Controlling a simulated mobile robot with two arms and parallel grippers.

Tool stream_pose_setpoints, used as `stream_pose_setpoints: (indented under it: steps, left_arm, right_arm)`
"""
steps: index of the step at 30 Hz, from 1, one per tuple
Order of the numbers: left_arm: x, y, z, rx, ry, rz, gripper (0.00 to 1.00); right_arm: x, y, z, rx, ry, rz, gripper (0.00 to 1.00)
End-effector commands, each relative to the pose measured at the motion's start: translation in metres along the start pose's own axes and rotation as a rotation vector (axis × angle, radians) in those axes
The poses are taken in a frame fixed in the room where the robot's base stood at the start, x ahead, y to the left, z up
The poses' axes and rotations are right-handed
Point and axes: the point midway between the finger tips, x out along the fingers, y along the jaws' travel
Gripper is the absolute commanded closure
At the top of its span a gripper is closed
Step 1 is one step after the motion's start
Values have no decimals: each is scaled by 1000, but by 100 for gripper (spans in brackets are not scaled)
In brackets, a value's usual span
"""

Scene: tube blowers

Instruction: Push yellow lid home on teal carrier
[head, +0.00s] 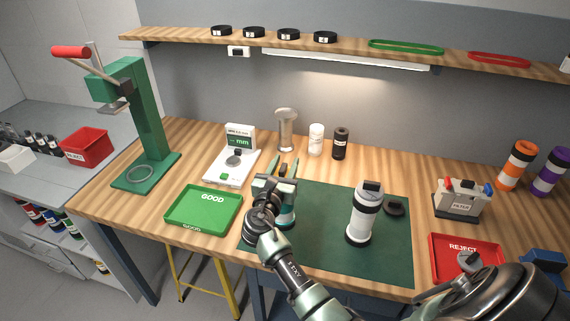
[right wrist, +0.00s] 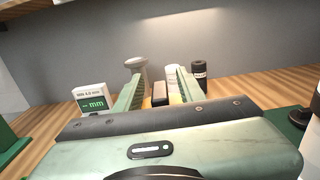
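The teal carrier (head: 287,214) stands upright on the left part of the dark green mat, mostly hidden behind my right gripper. My right gripper (head: 283,172) is over its top, with its two green fingers apart. In the right wrist view a dark upright grip block (right wrist: 160,94) stands between the fingers, with a gap on each side. Slivers of the yellow lid (right wrist: 175,99) show beside it. How far the lid sits in the carrier is hidden. My left gripper is not in view.
A white-and-grey carrier (head: 361,222) and a black lid (head: 395,208) are right of my gripper on the mat (head: 325,253). The green GOOD tray (head: 203,229) is left, a gauge (head: 231,166) behind it. The red REJECT tray (head: 440,264) is right.

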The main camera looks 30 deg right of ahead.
Motion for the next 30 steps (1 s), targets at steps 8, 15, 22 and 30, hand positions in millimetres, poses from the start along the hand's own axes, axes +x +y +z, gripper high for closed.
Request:
stream_pose_setpoints:
  steps: [8,15,22,30]
  left_arm:
    - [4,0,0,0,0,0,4]
    - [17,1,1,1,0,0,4]
    - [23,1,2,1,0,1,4]
    - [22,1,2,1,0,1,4]
  right_arm:
    - [-10,0,-2,2,0,1,60]
    - [-51,1,-4,3,2,3,60]
    - [-76,0,-1,1,1,1,60]
    - [-78,0,0,0,0,0,60]
